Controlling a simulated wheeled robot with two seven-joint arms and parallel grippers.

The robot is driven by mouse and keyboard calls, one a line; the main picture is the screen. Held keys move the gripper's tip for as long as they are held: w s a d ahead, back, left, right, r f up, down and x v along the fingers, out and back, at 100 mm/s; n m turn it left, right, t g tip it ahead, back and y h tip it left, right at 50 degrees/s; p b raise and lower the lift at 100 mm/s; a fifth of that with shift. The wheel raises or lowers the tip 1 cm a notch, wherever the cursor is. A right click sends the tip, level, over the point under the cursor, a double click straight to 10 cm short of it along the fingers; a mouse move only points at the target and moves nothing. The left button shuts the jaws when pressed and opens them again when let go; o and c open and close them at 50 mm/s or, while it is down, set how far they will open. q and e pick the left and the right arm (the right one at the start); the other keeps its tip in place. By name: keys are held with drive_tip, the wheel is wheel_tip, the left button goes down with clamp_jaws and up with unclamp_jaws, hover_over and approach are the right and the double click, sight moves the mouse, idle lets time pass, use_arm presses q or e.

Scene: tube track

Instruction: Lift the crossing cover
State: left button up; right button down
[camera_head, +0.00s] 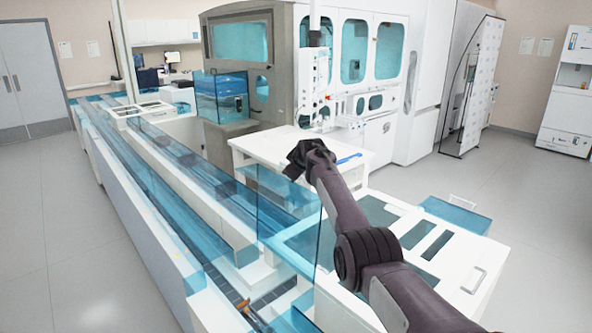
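Clear blue covers run along the tube track (185,190) on the left. An upright clear blue panel (283,212) stands at the track's near right side. A flat blue panel with a raised wire handle (455,214) lies at the right. I cannot tell for certain which of these is the crossing cover. My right arm reaches in from the lower right. Its dark gripper (303,158) is above the white worktop, beyond the upright panel and apart from the blue panels. Its fingers are too small and dark to read. My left gripper is out of view.
A white worktop (262,147) with a blue item (349,158) stands in front of the large white machine (375,70). A white cabinet top with dark openings and a handle (474,281) is at the lower right. Grey floor (60,240) is clear at left.

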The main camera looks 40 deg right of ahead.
drive_tip(key=shift+d+f, duration=0.15)
drive_tip(key=shift+d, duration=0.05)
idle(0.3)
drive_tip(key=c, duration=1.5)
unclamp_jaws()
drive_tip(key=shift+a, duration=0.1)
drive_tip(key=shift+s+a+r+b, duration=0.2)
drive_tip(key=shift+s+r+b, duration=0.25)
drive_tip(key=shift+b, duration=0.15)
drive_tip(key=b+v, duration=0.2)
drive_tip(key=v, duration=0.4)
drive_tip(key=shift+s, duration=0.15)
drive_tip(key=shift+r, duration=0.1)
